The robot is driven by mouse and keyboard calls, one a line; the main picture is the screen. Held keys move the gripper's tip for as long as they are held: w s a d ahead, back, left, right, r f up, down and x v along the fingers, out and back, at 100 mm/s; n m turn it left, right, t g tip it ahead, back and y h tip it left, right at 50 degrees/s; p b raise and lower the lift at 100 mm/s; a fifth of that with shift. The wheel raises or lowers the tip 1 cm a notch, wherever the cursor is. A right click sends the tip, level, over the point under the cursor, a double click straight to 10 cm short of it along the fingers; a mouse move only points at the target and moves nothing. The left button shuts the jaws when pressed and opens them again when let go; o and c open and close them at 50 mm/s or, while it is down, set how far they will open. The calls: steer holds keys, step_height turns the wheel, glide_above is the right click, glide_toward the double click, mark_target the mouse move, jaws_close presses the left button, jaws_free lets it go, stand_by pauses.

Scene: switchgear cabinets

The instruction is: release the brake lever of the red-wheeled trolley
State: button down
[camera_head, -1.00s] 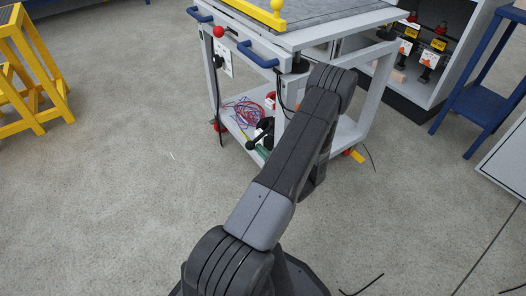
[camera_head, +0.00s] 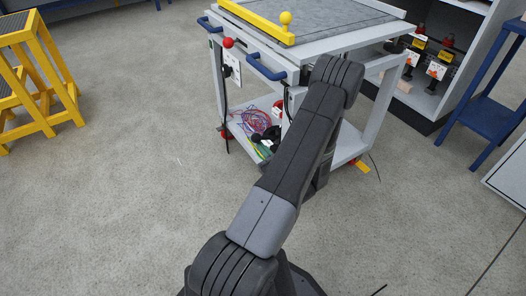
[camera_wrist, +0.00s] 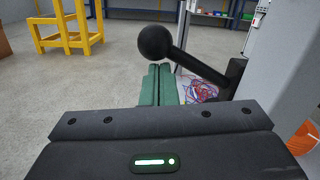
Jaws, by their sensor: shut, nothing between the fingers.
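The trolley (camera_head: 338,44) has a grey frame, a mat on top and red wheels (camera_head: 227,134); it stands ahead of me. In the wrist view, a black lever with a ball end (camera_wrist: 154,43) slants up to the left from a dark bracket beside a grey post. In the head view my arm hides most of that area. My gripper (camera_wrist: 159,67) has green fingers, closed together with nothing between them. The ball appears just above and beyond the fingertips; I cannot tell whether they touch. A red knob (camera_head: 228,43) sits on the trolley's front edge between blue handles.
Red and blue cables (camera_head: 256,121) lie on the trolley's lower shelf. A yellow step stool (camera_head: 62,72) stands at left. An open cabinet (camera_head: 430,98) and a blue stand (camera_head: 478,120) are at right. The floor left of the trolley is clear.

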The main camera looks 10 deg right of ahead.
steer(key=shift+d+r+m, duration=0.15)
steer(key=shift+r+m, duration=0.15)
steer(key=shift+r, duration=0.4)
stand_by(0.3)
steer(key=s+d+f, duration=0.2)
steer(key=s, duration=0.3)
steer(key=s+d+f+b, duration=0.1)
steer(key=s+d+f, duration=0.1)
steer(key=s, duration=0.3)
steer(key=shift+f, duration=0.25)
stand_by(0.4)
